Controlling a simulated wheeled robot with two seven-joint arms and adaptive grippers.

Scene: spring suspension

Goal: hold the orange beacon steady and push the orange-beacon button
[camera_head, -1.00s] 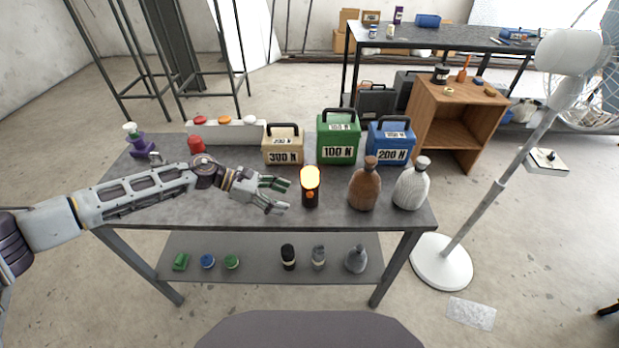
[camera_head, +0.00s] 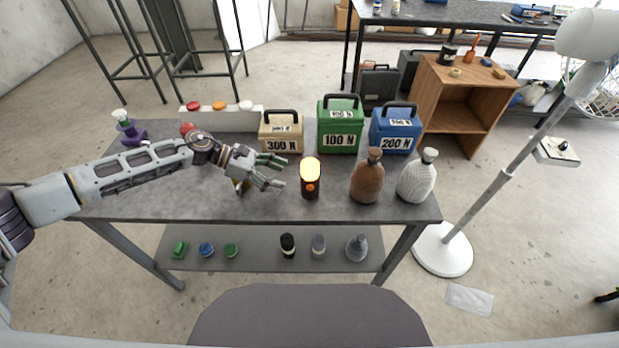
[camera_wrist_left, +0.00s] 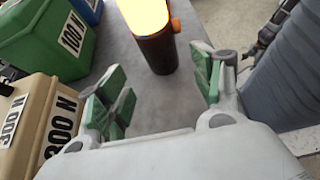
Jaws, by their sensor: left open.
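The orange beacon (camera_head: 310,178) stands upright on the grey table, with a glowing yellow-orange top on a dark cylindrical body. Its small orange button (camera_head: 310,187) faces my side. My left gripper (camera_head: 279,174) is open and empty, just left of the beacon and apart from it, fingers pointing towards it. In the left wrist view the beacon (camera_wrist_left: 155,52) stands ahead of the open fingers (camera_wrist_left: 160,75), with its top cut off by the frame. The button (camera_wrist_left: 176,25) shows there on the beacon's right side. My right gripper is not in view.
Tan (camera_head: 281,133), green (camera_head: 340,125) and blue (camera_head: 394,130) weight boxes stand behind the beacon. A brown bottle (camera_head: 367,180) and a white bottle (camera_head: 416,178) stand to its right. A panel with red, orange and white buttons (camera_head: 222,117) is at the back left.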

